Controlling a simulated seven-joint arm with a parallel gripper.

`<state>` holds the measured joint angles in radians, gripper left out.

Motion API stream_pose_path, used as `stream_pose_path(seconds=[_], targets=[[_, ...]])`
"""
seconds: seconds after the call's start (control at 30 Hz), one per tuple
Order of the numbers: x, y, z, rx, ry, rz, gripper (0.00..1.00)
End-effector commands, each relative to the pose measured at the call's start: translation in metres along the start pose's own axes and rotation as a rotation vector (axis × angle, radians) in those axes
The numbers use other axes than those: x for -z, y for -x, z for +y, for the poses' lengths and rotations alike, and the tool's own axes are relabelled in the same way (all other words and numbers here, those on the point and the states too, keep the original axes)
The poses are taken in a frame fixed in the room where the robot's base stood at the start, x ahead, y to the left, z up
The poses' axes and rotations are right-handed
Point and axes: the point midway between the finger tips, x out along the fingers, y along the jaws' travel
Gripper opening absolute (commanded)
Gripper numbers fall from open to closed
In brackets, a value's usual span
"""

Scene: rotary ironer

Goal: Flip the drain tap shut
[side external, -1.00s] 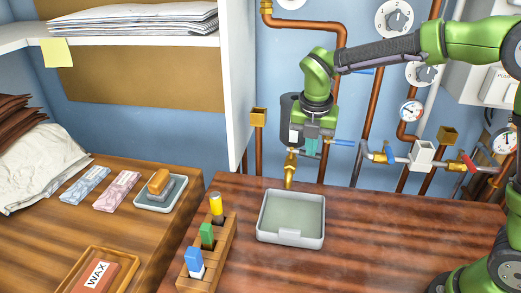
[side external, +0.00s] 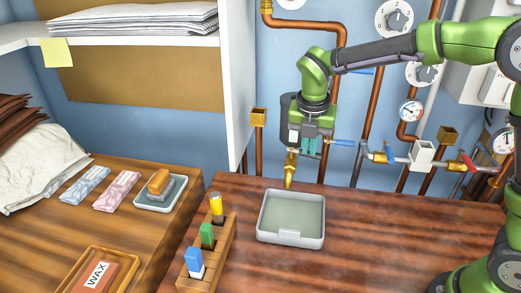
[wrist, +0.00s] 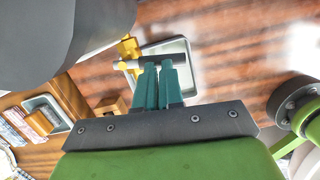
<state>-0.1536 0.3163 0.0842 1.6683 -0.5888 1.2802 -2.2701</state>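The drain tap (side external: 290,168) is a brass tap with its spout pointing down over the back left of a grey tray (side external: 259,225). Its brass body also shows in the wrist view (wrist: 128,47). My gripper (side external: 311,155) points down just right of the tap. In the wrist view my gripper's teal fingers (wrist: 158,66) are close together with a narrow gap, their tips at the bar. Whether they touch or grip it is hidden.
A blue lever (side external: 343,142) sticks out just right of my gripper. Copper pipes and a valve with a red handle (side external: 468,162) line the back wall. A wooden rack (side external: 222,238) with coloured pieces stands left of the tray. The table right of the tray is clear.

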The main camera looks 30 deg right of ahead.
Motion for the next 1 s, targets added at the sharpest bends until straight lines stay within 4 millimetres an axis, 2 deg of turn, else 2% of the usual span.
stream_pose_path(seconds=[0.27,0.47,0.57,0.8,1.0], targets=[[0.005,0.0,0.012,-0.004,0.007,0.002,0.0],[0.02,0.017,0.013,-0.007,0.008,0.001,0.0],[0.035,0.032,0.014,-0.008,0.009,-0.001,0.0],[0.031,0.089,0.015,-0.008,0.004,-0.001,0.0],[0.031,0.119,0.015,-0.006,0.005,-0.001,0.0]])
